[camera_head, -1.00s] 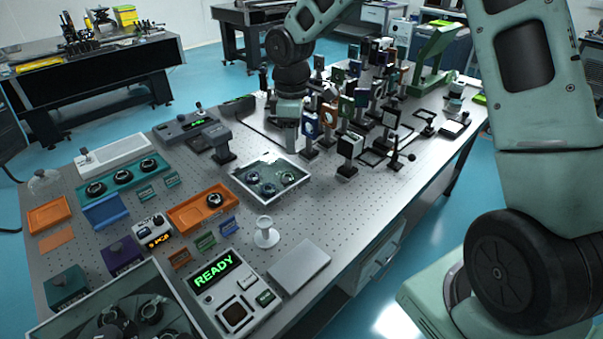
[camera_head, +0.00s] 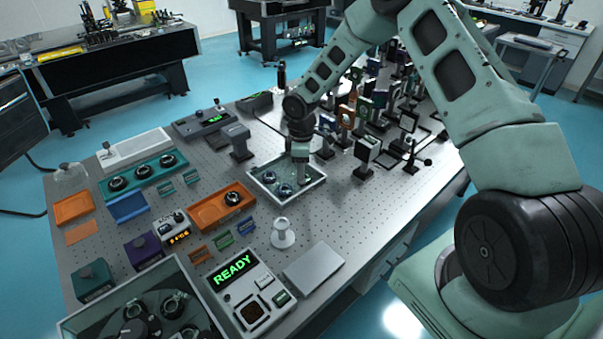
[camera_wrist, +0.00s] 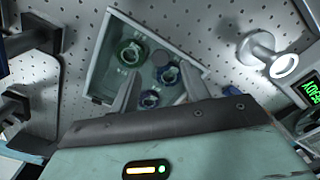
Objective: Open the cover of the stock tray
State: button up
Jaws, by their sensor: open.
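A shallow pale-rimmed tray (camera_head: 307,197), which I take for the stock tray, lies on the perforated table. Its face looks glassy, and I cannot tell the cover from the tray body.
A white spool-shaped post (camera_head: 283,235) stands in front of the tray. Posts with optics (camera_head: 366,152) crowd the right side. An orange tray (camera_head: 222,207) is to the left, a READY panel (camera_head: 250,295) and a flat grey plate (camera_head: 314,268) nearer. A glass-topped box (camera_head: 80,325) is front left.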

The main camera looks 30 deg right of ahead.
jog(key=shift+f+p, duration=0.4)
jog(key=shift+f, duration=1.75)
grip_shut()
jog(key=shift+r, duration=0.15)
